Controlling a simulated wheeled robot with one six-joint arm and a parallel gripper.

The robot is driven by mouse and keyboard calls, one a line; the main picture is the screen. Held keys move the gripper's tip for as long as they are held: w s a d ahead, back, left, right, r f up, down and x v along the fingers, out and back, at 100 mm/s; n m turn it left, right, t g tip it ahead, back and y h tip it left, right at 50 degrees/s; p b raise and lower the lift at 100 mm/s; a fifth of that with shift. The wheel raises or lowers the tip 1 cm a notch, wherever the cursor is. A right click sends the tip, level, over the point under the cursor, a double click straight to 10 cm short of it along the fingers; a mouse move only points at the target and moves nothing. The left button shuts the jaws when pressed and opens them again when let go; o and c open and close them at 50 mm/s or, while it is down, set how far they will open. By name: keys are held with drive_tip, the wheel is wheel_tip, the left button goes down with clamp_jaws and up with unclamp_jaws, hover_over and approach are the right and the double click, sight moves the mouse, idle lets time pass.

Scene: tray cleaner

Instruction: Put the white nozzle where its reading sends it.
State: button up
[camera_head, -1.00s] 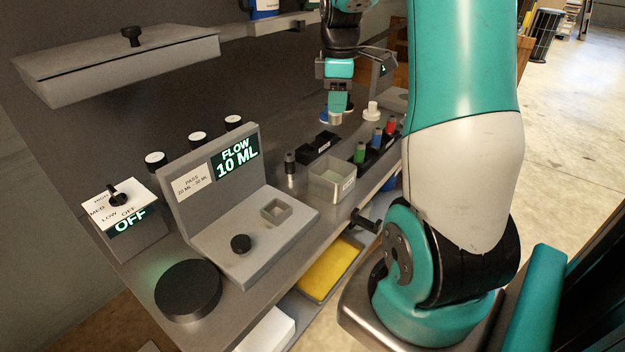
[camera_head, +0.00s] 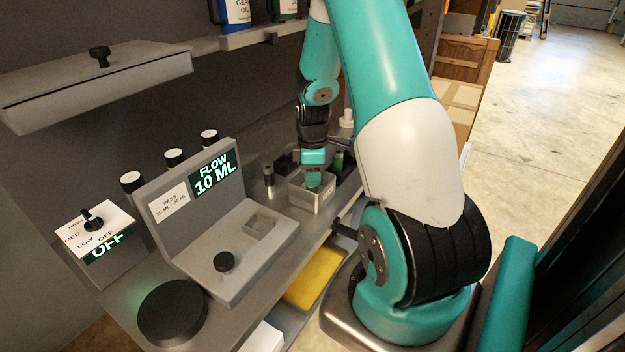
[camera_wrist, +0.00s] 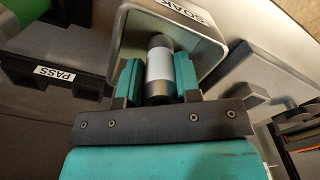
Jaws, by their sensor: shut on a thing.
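The white nozzle (camera_wrist: 159,65), a dark cylinder with a white band, is held between the teal fingers of my gripper (camera_wrist: 158,75) in the wrist view. My gripper (camera_head: 313,182) is shut on it, low at the grey bin (camera_head: 325,200) in the head view. The wrist view shows this bin (camera_wrist: 212,48) labelled SOAK, with the nozzle over its opening. The head view hides the nozzle. The flow tester (camera_head: 205,250) has a display (camera_head: 214,173) reading FLOW 10 ML and a card (camera_head: 168,204) reading PASS 20 ML - 30 ML. Its square socket looks empty.
A black rack labelled PASS (camera_wrist: 55,75) stands beside the bin in the wrist view. A dark nozzle (camera_head: 268,176) stands left of the bin. A dial box (camera_head: 90,232) reads OFF. A black disc (camera_head: 172,312) lies at the front.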

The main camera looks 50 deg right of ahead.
drive_tip(key=shift+f, duration=1.05)
drive_tip(key=shift+f, duration=0.15)
drive_tip(key=o, duration=0.7)
drive_tip(key=shift+o, duration=0.2)
